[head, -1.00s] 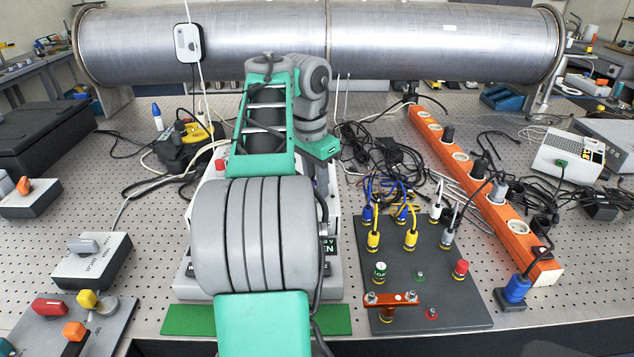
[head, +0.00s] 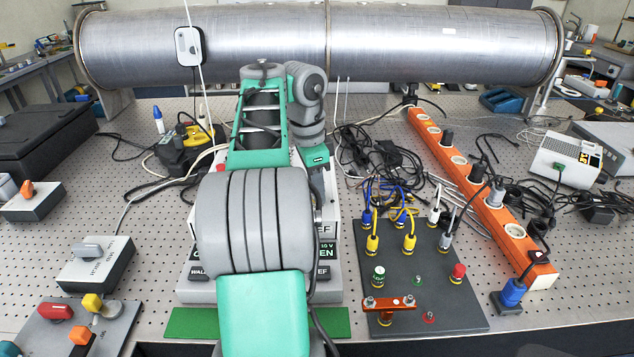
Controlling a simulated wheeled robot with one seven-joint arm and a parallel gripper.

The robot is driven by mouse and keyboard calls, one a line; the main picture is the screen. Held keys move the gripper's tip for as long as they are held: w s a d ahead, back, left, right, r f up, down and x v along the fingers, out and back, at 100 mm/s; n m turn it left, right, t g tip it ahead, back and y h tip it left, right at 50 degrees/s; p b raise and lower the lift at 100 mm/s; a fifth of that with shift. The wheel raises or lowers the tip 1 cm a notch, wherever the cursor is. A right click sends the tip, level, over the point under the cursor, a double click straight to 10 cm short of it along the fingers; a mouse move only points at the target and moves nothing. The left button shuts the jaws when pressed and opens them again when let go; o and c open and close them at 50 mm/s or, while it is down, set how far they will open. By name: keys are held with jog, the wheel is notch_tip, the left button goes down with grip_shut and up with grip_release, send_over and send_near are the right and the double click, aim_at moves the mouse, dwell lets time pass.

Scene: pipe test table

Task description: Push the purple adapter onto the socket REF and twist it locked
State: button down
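The purple adapter does not show in the head view; my arm may be hiding it. A grey and white instrument (head: 330,288) stands behind my arm at the middle of the table. The socket REF itself is hidden behind my arm. My arm's grey and green links rise over the instrument. My gripper is not visible, so its fingers and anything in them cannot be seen.
A dark plate (head: 450,290) with plugs, cables and a red bar stands right of the instrument. An orange power strip (head: 460,161) runs diagonally behind it. A large metal pipe (head: 420,45) spans the back. Switch boxes (head: 95,265) stand left. A green mat (head: 190,323) lies in front.

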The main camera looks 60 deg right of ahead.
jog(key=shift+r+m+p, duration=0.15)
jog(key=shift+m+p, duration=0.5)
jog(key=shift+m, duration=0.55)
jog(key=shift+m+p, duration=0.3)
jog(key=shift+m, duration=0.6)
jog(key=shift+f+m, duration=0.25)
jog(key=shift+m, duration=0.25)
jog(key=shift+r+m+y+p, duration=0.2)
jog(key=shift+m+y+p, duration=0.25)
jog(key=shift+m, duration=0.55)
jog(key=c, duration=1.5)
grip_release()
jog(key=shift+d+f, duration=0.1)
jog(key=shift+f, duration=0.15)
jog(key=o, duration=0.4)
